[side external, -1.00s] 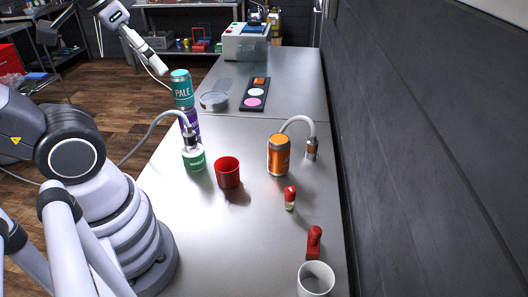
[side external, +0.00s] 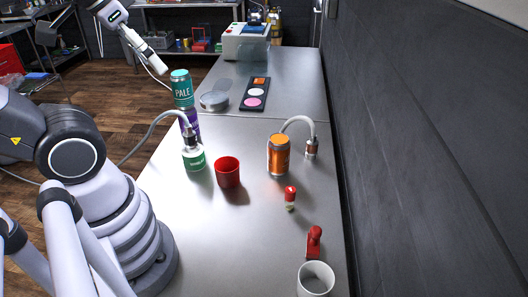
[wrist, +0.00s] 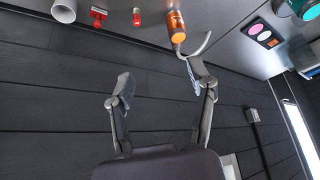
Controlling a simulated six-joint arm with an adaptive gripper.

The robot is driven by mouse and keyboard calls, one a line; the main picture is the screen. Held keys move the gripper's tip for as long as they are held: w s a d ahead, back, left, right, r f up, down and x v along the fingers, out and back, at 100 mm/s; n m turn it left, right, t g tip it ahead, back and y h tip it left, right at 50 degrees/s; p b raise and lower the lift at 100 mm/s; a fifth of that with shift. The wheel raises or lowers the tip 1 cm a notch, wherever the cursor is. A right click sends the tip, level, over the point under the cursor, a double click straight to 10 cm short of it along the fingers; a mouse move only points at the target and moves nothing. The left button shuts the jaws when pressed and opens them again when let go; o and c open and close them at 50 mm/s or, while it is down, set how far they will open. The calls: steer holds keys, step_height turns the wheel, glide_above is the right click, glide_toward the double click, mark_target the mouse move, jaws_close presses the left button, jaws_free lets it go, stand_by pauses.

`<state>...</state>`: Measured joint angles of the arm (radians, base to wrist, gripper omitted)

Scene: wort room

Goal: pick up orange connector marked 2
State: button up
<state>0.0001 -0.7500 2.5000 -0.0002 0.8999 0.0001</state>
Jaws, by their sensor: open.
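A small metal connector with orange-brown bands (side external: 312,148) stands upright at the end of a curved grey hose (side external: 298,120), beside the orange can (side external: 278,155), on the wall side of the bench. No number is legible on it. In the wrist view the orange can (wrist: 176,27) and the curved hose (wrist: 207,44) show near the top; I cannot make out the connector clearly there. My gripper (wrist: 158,82) is open and empty, its fingers spread wide before the dark wall. The right finger is near the hose in the picture; I cannot tell the gap. The side view does not show my gripper.
A red cup (side external: 228,172), a green-labelled container (side external: 194,159) with a hose, a red-capped bottle (side external: 290,198), a red stamp (side external: 314,241) and a white mug (side external: 316,279) stand on the bench. The dark wall (side external: 420,150) runs close along the right.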

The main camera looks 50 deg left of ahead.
steer(key=w+d+f+n+g+h, duration=0.1)
steer(key=w+d+n+g+h, duration=0.15)
steer(key=w, duration=0.35)
steer(key=w+d+f+n+g+h, duration=0.2)
steer(key=w+d+n+h, duration=0.2)
steer(key=w, duration=0.2)
steer(key=n+t+h, duration=0.6)
steer(key=n+t, duration=0.6)
steer(key=n, duration=0.9)
glide_above(312, 139)
steer(key=v, duration=0.5)
step_height(312, 139, down, 26)
steer(key=shift+t+y, duration=0.25)
steer(key=shift+y, duration=0.1)
steer(key=f, duration=0.6)
steer(key=shift+w+a+f, duration=0.2)
steer(key=shift+w+a, duration=0.05)
steer(key=shift+w, duration=0.1)
steer(key=shift+f+x, duration=0.25)
steer(key=shift+x, duration=1)
steer(key=shift+f+x, duration=0.25)
steer(key=shift+x, duration=1)
jaws_close()
